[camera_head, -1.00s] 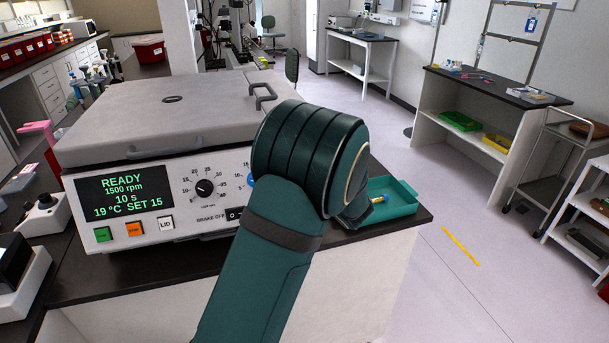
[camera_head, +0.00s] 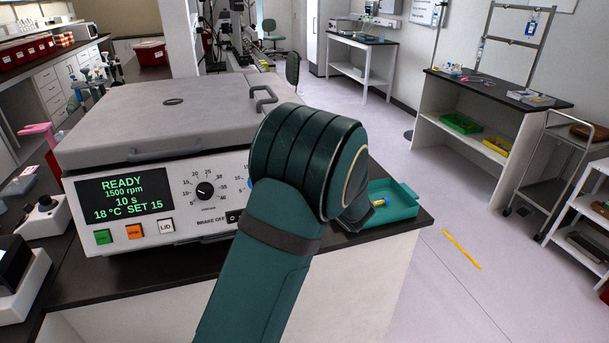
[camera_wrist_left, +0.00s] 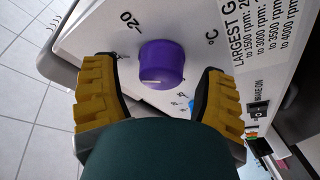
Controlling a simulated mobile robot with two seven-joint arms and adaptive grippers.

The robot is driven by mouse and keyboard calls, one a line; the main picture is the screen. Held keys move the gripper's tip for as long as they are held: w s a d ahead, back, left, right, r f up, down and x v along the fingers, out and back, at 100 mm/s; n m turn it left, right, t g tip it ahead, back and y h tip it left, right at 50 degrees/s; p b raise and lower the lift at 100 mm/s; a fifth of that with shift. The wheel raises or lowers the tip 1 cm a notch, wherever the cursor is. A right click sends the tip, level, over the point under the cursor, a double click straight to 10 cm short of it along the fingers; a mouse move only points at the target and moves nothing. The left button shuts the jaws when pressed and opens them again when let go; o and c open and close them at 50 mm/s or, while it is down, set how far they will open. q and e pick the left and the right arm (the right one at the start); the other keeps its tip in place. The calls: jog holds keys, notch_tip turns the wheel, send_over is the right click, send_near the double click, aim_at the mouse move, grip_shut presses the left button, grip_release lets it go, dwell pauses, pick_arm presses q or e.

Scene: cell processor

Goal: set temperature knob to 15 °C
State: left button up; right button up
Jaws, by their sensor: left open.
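The centrifuge (camera_head: 150,200) stands on the dark bench top, lid shut. Its display (camera_head: 125,197) reads READY, 1500 rpm, 10 s, 18 °C, SET 15. The temperature knob is almost wholly hidden behind my teal arm in the head view. In the left wrist view it is a purple knob (camera_wrist_left: 162,64) with a "-20" mark and a "°C" label by it. My left gripper (camera_wrist_left: 158,72) is open, one yellow finger on each side of the knob, with gaps between them. My right gripper is not in view.
A black speed knob (camera_head: 205,191) sits left of my arm on the same panel, above the LID button (camera_head: 166,226). The brake switch (camera_head: 233,216) is close to my arm. A teal tray (camera_head: 400,207) stands at the bench's right end. The floor to the right is mostly clear.

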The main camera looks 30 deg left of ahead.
pick_arm(q)
jog(key=v, duration=1.1)
jog(key=shift+s+d, duration=0.25)
jog(key=shift+d, duration=0.1)
